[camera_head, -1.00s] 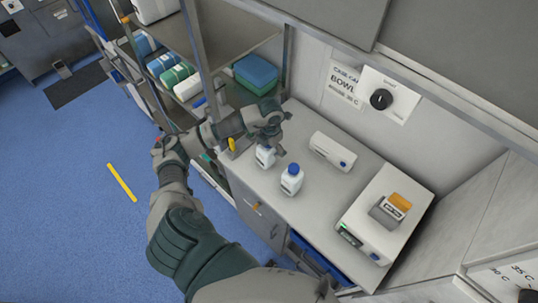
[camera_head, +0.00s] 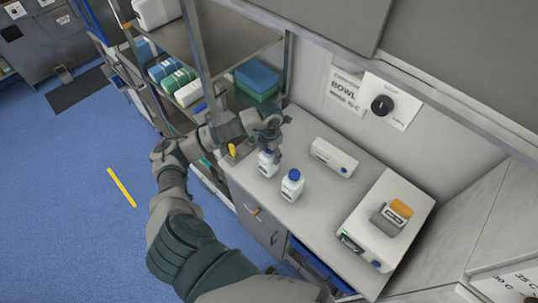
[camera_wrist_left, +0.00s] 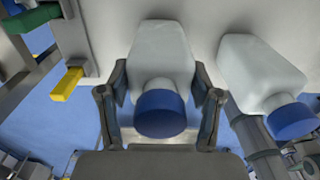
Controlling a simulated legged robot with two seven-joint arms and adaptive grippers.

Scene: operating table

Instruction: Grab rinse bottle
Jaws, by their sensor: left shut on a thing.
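Two white bottles with blue caps stand side by side on the counter; no label is legible on either. My left gripper (camera_head: 266,146) reaches down over the left bottle (camera_head: 268,165) and is shut on it. In the left wrist view, the fingers sit on either side of this bottle (camera_wrist_left: 161,65) near its blue cap. The other bottle (camera_head: 292,187) stands close to the right, free of the gripper; it also shows in the left wrist view (camera_wrist_left: 262,75). My right gripper is not in view.
A white box (camera_head: 334,157) and a white device (camera_head: 386,225) with an orange-topped block stand on the counter (camera_head: 310,220). A metal shelf rack (camera_head: 210,50) with packs stands close behind the left arm. A yellow piece (camera_wrist_left: 66,84) is near the gripper.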

